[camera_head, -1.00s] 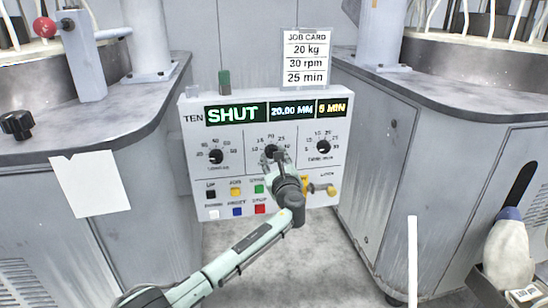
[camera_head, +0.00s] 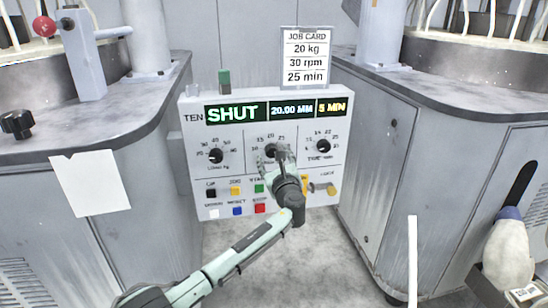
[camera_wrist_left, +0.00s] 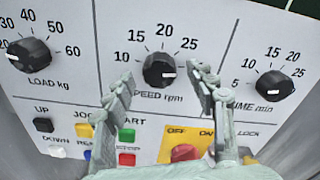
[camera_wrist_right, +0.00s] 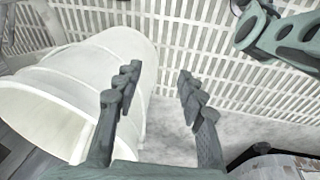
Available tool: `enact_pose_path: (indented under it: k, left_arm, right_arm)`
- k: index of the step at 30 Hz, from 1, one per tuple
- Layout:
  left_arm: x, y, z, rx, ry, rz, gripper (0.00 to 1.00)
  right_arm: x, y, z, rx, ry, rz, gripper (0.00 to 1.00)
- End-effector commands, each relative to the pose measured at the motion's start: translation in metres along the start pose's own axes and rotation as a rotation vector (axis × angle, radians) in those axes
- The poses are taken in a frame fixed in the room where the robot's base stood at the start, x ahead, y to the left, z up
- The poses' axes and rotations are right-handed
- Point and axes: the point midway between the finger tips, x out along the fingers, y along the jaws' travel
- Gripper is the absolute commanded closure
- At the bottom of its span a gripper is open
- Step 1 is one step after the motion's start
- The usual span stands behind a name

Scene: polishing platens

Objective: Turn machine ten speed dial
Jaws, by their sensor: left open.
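The SPEED rpm dial (camera_head: 271,149) is a black round knob in the middle of the white machine TEN panel (camera_head: 187,125). In the left wrist view the speed dial (camera_wrist_left: 159,70) shows a white mark at its right side, inside a scale with 10, 15, 20 and 25 in view. My left gripper (camera_head: 277,156) is open in front of the dial. In the left wrist view its fingertips (camera_wrist_left: 162,80) are apart, one low on each side of the dial; I cannot tell whether they touch it. My right gripper (camera_wrist_right: 157,84) is open and empty.
The LOAD dial (camera_head: 216,156) and TIME dial (camera_head: 323,146) flank the speed dial. Coloured buttons and a yellow-red switch (camera_wrist_left: 183,152) lie below. A job card (camera_head: 306,57) reads 30 rpm. A white bucket (camera_wrist_right: 60,95) is beside my right gripper.

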Motion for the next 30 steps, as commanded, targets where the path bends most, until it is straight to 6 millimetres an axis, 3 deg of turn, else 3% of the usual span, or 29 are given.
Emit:
enact_pose_path:
  k: [8,21,30]
  left_arm:
    - [-0.017,0.0,-0.001,-0.003,0.002,-0.002,0.44]
    - [-0.104,0.0,-0.001,-0.002,0.001,0.0,0.44]
    - [-0.121,0.0,0.0,0.0,0.0,0.001,0.44]
  right_arm:
    - [0.0,0.001,0.001,-0.001,-0.001,0.001,0.6]
    - [0.0,0.0,0.0,0.0,0.0,0.0,0.6]
    - [0.0,0.0,0.0,0.0,0.0,0.0,0.6]
